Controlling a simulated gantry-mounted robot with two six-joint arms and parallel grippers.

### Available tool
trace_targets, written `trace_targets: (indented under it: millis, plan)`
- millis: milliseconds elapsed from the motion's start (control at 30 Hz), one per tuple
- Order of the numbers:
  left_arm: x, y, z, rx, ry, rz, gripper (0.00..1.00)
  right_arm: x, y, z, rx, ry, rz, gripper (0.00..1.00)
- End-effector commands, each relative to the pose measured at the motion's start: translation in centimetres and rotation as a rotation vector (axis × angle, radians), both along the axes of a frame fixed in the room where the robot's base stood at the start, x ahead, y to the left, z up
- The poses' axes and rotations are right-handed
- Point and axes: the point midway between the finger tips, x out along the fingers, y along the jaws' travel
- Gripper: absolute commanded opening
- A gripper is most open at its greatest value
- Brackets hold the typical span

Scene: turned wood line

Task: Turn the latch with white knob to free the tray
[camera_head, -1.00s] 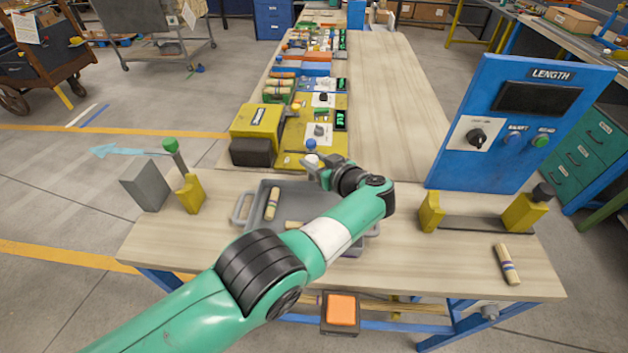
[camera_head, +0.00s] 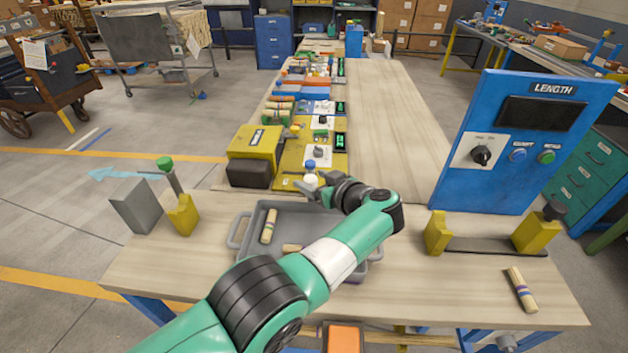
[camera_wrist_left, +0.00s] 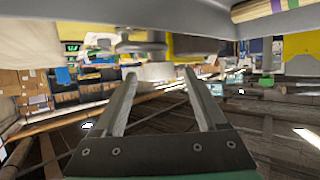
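The white knob (camera_head: 311,181) of the latch stands at the back edge of the grey tray (camera_head: 290,214), just below a blue knob (camera_head: 310,165). My left gripper (camera_head: 308,189) is at the white knob, its fingers partly hiding the latch. In the left wrist view the two fingers (camera_wrist_left: 160,76) are apart, with the white knob (camera_wrist_left: 150,72) at their tips. I cannot tell whether they touch it. The latch's arm is not clear to see. The tray lies on the wooden table, partly hidden by my left arm. My right gripper is out of view.
Wooden pieces (camera_head: 269,226) lie in the tray. A yellow machine (camera_head: 255,143) stands behind it. A blue LENGTH panel (camera_head: 522,185) and yellow blocks (camera_head: 437,232) are to the right, with a loose wooden piece (camera_head: 521,290). A grey block (camera_head: 136,206) is at left.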

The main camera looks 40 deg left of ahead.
Motion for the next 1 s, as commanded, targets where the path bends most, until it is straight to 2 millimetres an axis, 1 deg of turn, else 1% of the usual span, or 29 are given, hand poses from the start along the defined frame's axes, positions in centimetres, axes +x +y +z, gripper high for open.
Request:
trace_targets:
  millis: [200, 267, 367, 500, 600, 733, 800, 900, 1000]
  plan:
    - [0.0, -0.1, 0.0, -0.001, 0.001, 0.000, 0.74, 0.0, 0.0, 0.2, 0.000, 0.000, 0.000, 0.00]
    - [-0.1, -0.3, 0.3, 0.000, 0.002, -0.001, 0.74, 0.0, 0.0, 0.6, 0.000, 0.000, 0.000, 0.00]
    - [-0.2, -1.1, 1.0, -0.001, 0.004, -0.002, 0.74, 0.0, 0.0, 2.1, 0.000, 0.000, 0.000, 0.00]
    - [-0.8, -2.9, 2.3, 0.001, 0.005, -0.003, 0.74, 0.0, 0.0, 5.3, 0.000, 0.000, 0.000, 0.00]
    - [-1.4, -5.5, 3.4, 0.001, 0.004, -0.005, 0.74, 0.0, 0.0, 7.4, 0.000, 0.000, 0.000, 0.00]
    - [-2.1, -8.1, 4.0, 0.000, 0.002, -0.004, 0.74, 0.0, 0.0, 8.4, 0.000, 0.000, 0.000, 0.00]
    - [-2.4, -9.2, 4.2, 0.000, 0.001, -0.003, 0.74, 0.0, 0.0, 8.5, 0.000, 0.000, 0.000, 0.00]
    - [-2.7, -10.1, 4.4, -0.001, 0.001, -0.001, 0.74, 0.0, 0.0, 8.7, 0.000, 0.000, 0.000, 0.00]
    - [-2.8, -10.4, 4.4, -0.001, 0.000, 0.000, 0.74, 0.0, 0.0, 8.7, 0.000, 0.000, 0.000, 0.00]
